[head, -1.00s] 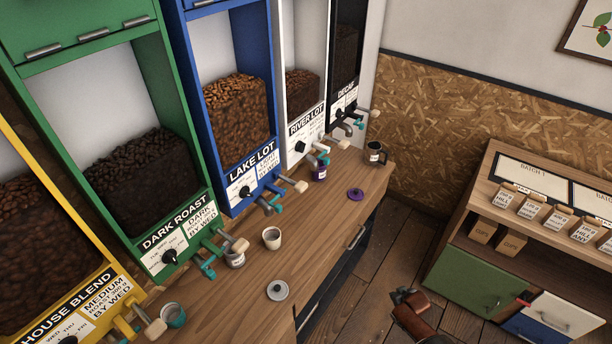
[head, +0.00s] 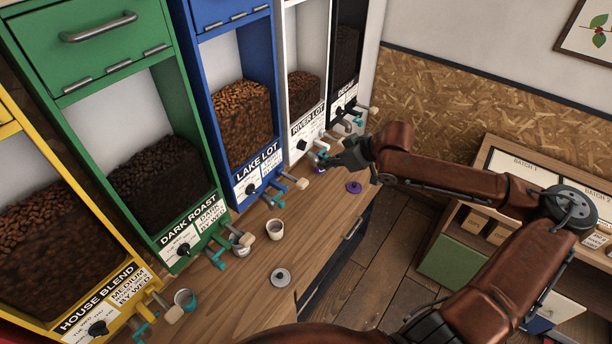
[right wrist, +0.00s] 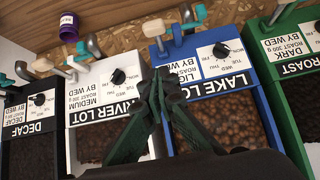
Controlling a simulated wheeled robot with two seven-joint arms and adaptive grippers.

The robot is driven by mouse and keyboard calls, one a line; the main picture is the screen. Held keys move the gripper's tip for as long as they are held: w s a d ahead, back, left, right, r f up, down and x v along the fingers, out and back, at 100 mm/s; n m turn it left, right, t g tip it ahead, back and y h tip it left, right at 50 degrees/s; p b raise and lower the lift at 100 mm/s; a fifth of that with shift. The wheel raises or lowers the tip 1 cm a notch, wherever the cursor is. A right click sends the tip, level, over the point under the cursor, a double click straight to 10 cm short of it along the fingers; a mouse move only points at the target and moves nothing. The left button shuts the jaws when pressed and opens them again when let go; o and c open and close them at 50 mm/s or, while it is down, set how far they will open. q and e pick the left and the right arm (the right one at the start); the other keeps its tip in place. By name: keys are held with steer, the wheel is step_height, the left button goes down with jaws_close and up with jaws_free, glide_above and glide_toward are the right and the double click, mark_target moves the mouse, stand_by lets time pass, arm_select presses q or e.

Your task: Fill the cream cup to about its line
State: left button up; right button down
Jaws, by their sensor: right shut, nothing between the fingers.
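The cream cup (head: 275,229) stands upright on the wooden counter, just in front of the blue Lake Lot dispenser (head: 248,180) and its spout. Its line and how full it is are too small to tell. My right gripper (head: 330,161) is shut and empty, near the River Lot outlet, beyond the cup and to its right. In the right wrist view its fingertips (right wrist: 158,78) show in front of the River Lot and Lake Lot labels, with nothing between them. The cream cup is not seen in that view. My left gripper is not in view.
A purple jar (right wrist: 68,25) shows in the right wrist view.

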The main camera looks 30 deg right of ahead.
steer(key=shift+a, duration=0.2)
stand_by(0.3)
glide_above(299, 181)
steer(key=s+d, duration=0.1)
steer(key=s, duration=0.2)
step_height(299, 181, down, 6)
steer(key=f, duration=0.1)
steer(key=shift+w+f+p, duration=0.15)
steer(key=shift+f+p, duration=0.4)
steer(key=shift+f, duration=1.5)
